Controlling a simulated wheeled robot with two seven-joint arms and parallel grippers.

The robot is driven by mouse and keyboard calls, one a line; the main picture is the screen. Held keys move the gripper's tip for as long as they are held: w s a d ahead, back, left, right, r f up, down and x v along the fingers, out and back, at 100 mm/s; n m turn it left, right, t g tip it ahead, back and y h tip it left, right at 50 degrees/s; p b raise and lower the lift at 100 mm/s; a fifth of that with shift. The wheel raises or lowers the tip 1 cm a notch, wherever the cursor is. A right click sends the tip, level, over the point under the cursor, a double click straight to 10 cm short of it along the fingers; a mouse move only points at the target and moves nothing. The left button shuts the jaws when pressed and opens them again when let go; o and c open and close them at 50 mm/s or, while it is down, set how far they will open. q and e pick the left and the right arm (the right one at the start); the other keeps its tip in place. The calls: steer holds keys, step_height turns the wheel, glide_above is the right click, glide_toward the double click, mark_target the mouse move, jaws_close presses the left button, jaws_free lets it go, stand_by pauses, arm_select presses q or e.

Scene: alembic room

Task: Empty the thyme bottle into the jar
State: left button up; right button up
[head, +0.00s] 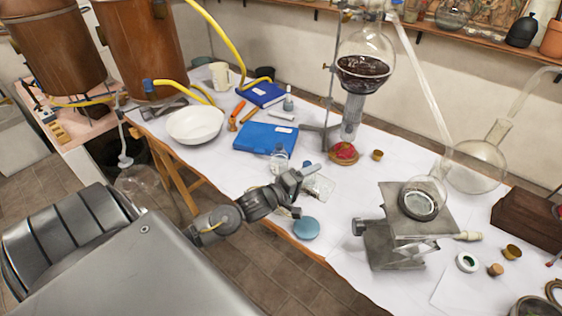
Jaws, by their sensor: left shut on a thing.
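My left gripper (303,188) reaches in from the left over the near edge of the white table. It is shut on a clear glass vessel (321,186), partly hidden by the fingers. I cannot tell whether that is the jar or the thyme bottle, nor read any label. A small clear bottle (279,157) stands just behind the gripper, its lower part hidden by it. A round blue lid (306,228) lies on the table in front of the gripper. My right gripper is not in view.
A blue folder (265,138) and white bowl (195,125) lie behind and left. A stand holds a flask of dark liquid (364,68) at the back. A metal lab jack (406,230) with glassware stands to the right. Bare white table (340,215) separates it from the gripper.

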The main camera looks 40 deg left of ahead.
arm_select(q)
steer(key=shift+r, duration=0.2)
steer(key=shift+r+n+t+p, duration=0.2)
steer(key=shift+n+t+p, duration=0.1)
steer(key=shift+n, duration=0.3)
stand_by(0.7)
steer(key=shift+a+r+n, duration=0.1)
steer(key=shift+r+n, duration=0.15)
steer(key=shift+n, duration=0.15)
stand_by(0.9)
steer(key=shift+a+r+n+t+p, duration=0.15)
steer(key=shift+r+n+t+p, duration=0.5)
steer(key=shift+n, duration=0.35)
stand_by(0.7)
steer(key=shift+a+r+n, duration=0.1)
steer(key=shift+n, duration=0.2)
steer(key=shift+a+r+n+t+p, duration=0.1)
steer(key=shift+r+n+t+p, duration=0.2)
steer(key=shift+n, duration=0.3)
steer(key=shift+s+a+r+n, duration=0.1)
steer(key=shift+a+r+n, duration=0.1)
steer(key=shift+n, duration=0.5)
steer(key=shift+p, duration=0.3)
